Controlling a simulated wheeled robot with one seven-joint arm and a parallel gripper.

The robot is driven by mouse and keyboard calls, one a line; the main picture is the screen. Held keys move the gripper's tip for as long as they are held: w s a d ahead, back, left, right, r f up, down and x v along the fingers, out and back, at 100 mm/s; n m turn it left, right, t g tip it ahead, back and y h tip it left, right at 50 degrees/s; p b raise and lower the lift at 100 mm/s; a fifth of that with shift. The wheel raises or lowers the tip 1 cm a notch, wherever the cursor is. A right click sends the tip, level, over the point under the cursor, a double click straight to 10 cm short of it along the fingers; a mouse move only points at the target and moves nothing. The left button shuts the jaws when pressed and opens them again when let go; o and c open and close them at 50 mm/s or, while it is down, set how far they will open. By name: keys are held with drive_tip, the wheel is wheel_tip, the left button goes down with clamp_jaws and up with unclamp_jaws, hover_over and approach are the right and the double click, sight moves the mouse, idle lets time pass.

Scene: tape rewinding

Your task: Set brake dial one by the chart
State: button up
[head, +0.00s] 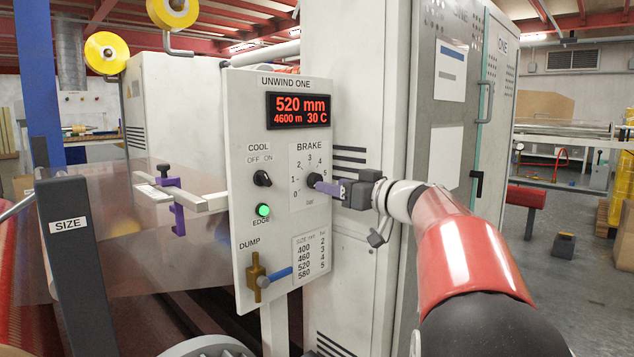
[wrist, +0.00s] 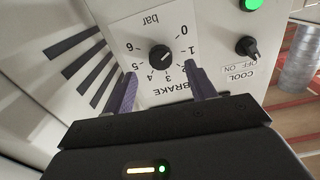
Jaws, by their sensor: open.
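The black brake dial (head: 314,180) sits on the white UNWIND ONE panel (head: 243,225), inside a scale from 0 to 6 bar. In the wrist view the dial (wrist: 160,57) appears upside down; its pale mark points towards the 0–1 end, exact value unclear. The red display (head: 299,110) reads 520 mm, 4600 m, 30 C. The chart (head: 311,257) lists sizes 400, 460, 520, 580 against 2, 3, 4, 5 bar. My gripper (head: 318,187) is at the dial. Its purple fingers (wrist: 161,73) are open, one towards each side of the dial, with gaps visible.
The cool switch (head: 262,178), green edge light (head: 263,210) and dump lever (head: 268,279) are on the same panel, left of the dial. A grey cabinet (head: 440,110) stands behind my arm. A bracket with a purple clamp (head: 176,205) juts out left of the panel.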

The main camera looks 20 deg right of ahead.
sight(314, 180)
drive_tip(key=x, duration=0.5)
drive_tip(key=shift+p, duration=0.4)
drive_tip(key=shift+c, duration=0.3)
drive_tip(key=c, duration=0.9)
